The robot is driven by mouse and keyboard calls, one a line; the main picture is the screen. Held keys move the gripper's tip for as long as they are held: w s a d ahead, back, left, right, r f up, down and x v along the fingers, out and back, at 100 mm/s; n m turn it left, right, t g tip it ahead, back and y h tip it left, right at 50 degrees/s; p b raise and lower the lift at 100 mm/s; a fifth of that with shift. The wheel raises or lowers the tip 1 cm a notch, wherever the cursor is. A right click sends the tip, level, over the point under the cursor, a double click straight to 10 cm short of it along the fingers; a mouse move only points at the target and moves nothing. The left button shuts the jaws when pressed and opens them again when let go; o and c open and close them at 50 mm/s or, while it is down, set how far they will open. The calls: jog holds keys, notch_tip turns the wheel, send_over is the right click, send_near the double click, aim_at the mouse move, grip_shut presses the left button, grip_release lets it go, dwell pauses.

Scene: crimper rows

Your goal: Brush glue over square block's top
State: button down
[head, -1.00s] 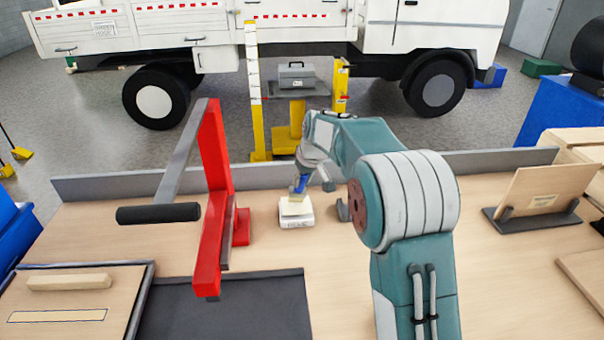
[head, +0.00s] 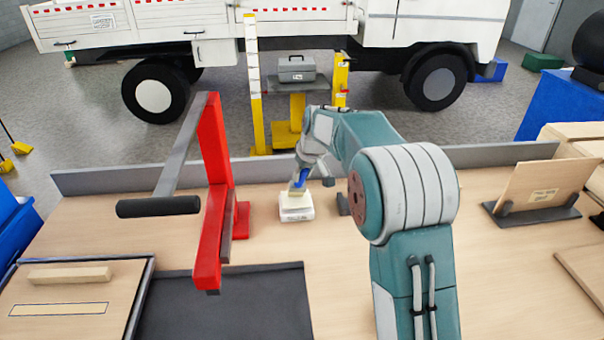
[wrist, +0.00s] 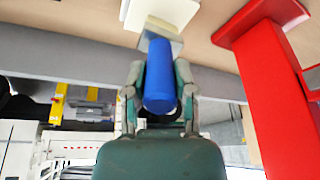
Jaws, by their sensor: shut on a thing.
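My gripper (wrist: 158,97) is shut on the blue handle of a brush (wrist: 160,75), which also shows in the head view (head: 300,179). The brush points down, its metal band and head away from my gripper. A pale cream square block (head: 294,203) sits on a white base (head: 297,214) on the bench. The brush head is at the block's top; whether it touches cannot be told. In the wrist view the cream block (wrist: 172,10) lies just beyond the brush head, partly hidden by it. No glue on the top can be made out.
A red press frame (head: 215,190) with a black-handled lever (head: 158,207) stands left of the block. A small dark grey bracket (head: 343,204) is close on the right. A low grey ledge (head: 110,180) runs behind. A wooden bar (head: 70,275) lies in the tray at left.

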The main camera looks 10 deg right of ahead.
jog(key=shift+f, duration=1)
dwell(1.2)
jog(key=shift+r, duration=3.55)
